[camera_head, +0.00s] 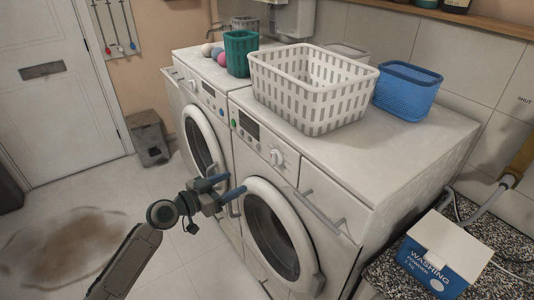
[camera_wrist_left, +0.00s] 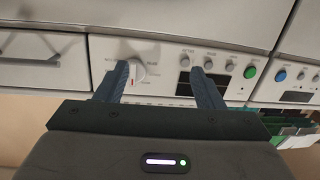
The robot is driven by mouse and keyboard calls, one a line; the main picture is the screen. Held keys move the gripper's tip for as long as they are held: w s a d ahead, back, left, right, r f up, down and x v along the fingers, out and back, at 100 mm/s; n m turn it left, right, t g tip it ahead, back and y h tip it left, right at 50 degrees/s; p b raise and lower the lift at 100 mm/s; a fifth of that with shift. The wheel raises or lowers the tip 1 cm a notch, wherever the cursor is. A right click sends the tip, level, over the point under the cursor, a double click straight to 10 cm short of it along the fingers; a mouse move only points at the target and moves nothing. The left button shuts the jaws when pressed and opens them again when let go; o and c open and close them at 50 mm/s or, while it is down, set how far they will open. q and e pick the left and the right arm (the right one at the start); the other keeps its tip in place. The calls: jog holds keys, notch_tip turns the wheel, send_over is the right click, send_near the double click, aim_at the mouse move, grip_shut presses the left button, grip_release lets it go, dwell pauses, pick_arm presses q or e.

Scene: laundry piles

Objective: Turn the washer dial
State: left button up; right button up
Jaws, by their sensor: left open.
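Two white front-loading machines stand side by side. The washer dial (camera_head: 277,157) is a white round knob on the control panel of the nearer machine (camera_head: 345,165). In the left wrist view the dial (camera_wrist_left: 138,72) shows a red mark and sits between the finger lines, close to the left-hand finger. My left gripper (camera_head: 236,187) is open and empty, in front of the machines, below and left of the dial in the head view. It also shows in the left wrist view (camera_wrist_left: 165,82). I cannot tell whether a finger touches the dial. My right gripper is not in view.
A white basket (camera_head: 312,95) and a blue basket (camera_head: 406,90) stand on the nearer machine. A green basket (camera_head: 241,52) stands on the farther one. A washing powder box (camera_head: 443,255) is on the speckled counter at right. Drawer handles and round doors protrude.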

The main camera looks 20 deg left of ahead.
pick_arm(q)
jog(key=m+h, duration=0.2)
send_near(272, 156)
jog(key=s, duration=0.1)
jog(key=p+x, duration=0.2)
jog(key=x, duration=0.2)
jog(key=p+x, duration=0.3)
jog(key=x, duration=0.1)
jog(key=shift+w+a, duration=0.25)
jog(key=shift+w, duration=0.1)
jog(key=shift+w+d+f+p, duration=0.2)
jog(key=shift+w+d+p, duration=0.15)
jog(key=shift+w, duration=0.2)
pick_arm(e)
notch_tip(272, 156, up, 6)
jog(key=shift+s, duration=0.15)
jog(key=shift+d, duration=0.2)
pick_arm(q)
jog(key=c, duration=1)
jog(key=shift+o, duration=0.2)
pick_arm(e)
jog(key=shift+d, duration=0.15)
